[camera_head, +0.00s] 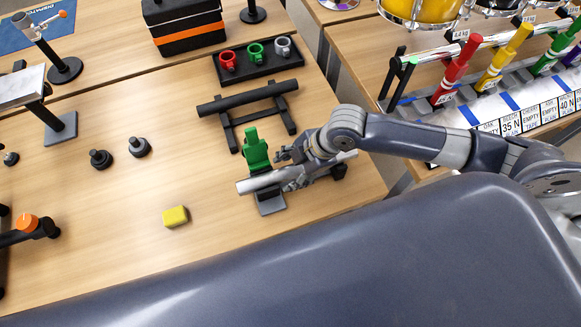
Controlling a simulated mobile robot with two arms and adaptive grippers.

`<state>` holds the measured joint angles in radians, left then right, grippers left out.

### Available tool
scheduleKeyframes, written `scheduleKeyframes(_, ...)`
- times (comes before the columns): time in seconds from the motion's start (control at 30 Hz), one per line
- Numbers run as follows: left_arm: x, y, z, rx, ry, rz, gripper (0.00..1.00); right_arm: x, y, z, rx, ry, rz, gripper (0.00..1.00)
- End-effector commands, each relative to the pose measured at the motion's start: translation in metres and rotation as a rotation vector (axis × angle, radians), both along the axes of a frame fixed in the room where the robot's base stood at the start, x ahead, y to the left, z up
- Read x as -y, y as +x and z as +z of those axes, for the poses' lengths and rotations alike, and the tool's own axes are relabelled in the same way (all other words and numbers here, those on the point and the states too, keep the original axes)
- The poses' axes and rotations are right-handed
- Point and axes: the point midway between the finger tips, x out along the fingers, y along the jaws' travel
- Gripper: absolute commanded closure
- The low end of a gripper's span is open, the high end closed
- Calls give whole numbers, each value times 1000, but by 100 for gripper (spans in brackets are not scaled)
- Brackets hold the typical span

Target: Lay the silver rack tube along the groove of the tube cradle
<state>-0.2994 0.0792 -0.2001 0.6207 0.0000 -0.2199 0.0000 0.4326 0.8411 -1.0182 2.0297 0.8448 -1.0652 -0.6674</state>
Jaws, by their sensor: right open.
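The silver rack tube (256,182) shows in the head view as a bright bar slanting up to the right. My right gripper (293,172) is open around or beside its middle and hides part of it; contact cannot be told. A green piece (256,148) stands just behind the tube, and a grey base plate (271,208) shows below it. Behind these is a black frame with a long dark bar-like top (248,97), which may be the tube cradle; its groove cannot be made out. My left gripper is not in view.
A black tray (262,75) with red, green and grey mugs stands behind the frame. A yellow block (175,216) and two black knobs (139,147) lie to the left. A rack of coloured handles (455,70) stands at right. The wood between is clear.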

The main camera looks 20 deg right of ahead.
Motion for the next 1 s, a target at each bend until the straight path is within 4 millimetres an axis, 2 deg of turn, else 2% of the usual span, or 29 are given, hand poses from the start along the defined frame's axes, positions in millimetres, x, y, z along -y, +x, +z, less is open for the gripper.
scheduleKeyframes(0.17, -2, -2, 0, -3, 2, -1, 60, 5, -1, 8, 1, -2, -2, 46)
scheduleKeyframes(0.5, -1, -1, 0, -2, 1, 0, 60, 32, -15, 69, 5, -3, 0, 46)
scheduleKeyframes(0.7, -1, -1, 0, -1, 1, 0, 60, 43, -21, 97, 2, -1, -1, 46)
scheduleKeyframes(1.0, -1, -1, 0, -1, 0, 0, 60, 47, -24, 108, 0, 0, 0, 46)
